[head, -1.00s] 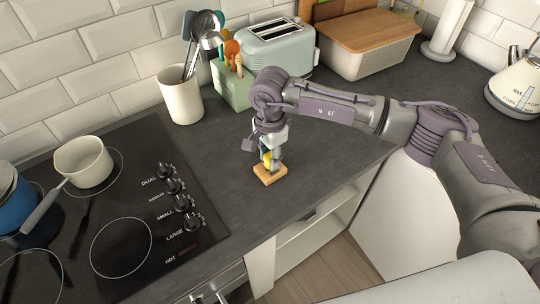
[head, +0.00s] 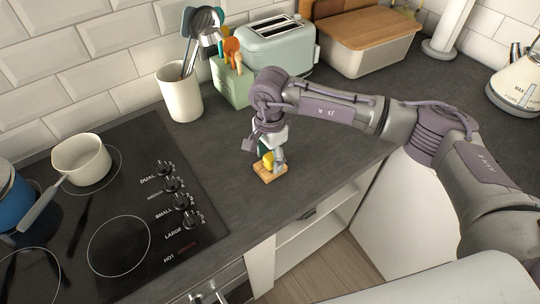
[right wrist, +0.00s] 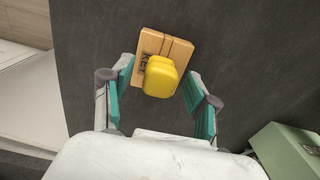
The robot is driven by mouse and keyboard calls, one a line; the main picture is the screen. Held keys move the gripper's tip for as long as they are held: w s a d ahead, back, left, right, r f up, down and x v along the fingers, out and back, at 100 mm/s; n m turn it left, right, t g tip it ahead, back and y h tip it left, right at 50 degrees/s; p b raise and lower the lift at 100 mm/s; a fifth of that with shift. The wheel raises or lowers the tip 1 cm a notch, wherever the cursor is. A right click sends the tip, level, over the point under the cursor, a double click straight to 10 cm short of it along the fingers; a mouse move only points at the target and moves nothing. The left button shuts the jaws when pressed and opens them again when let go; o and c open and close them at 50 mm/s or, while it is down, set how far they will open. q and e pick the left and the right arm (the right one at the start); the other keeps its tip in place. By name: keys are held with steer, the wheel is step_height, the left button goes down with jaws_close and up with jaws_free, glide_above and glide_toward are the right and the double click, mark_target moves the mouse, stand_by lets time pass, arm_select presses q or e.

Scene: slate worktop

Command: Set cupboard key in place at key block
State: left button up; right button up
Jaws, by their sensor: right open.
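The cupboard key shows as a yellow head (head: 267,160) at the wooden key block (head: 270,174) on the worktop near its front edge. In the right wrist view the yellow head (right wrist: 161,77) stands over one side of the key block (right wrist: 152,42), by a slot; its shaft is hidden beneath the head. A second groove in the block is empty. My right gripper (head: 272,158) is just above the block. In the right wrist view its teal-padded fingers (right wrist: 158,82) are open on either side of the yellow head, with gaps. My left gripper is not in view.
A black hob (head: 120,215) with a cream saucepan (head: 82,160) lies to the left. A utensil crock (head: 181,95), a green utensil box (head: 232,84) and a toaster (head: 279,48) stand behind. Worktop between hob and block is clear.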

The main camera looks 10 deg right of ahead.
steer(key=shift+r, duration=0.2)
step_height(320, 180, up, 12)
steer(key=shift+f, duration=0.2)
stand_by(0.7)
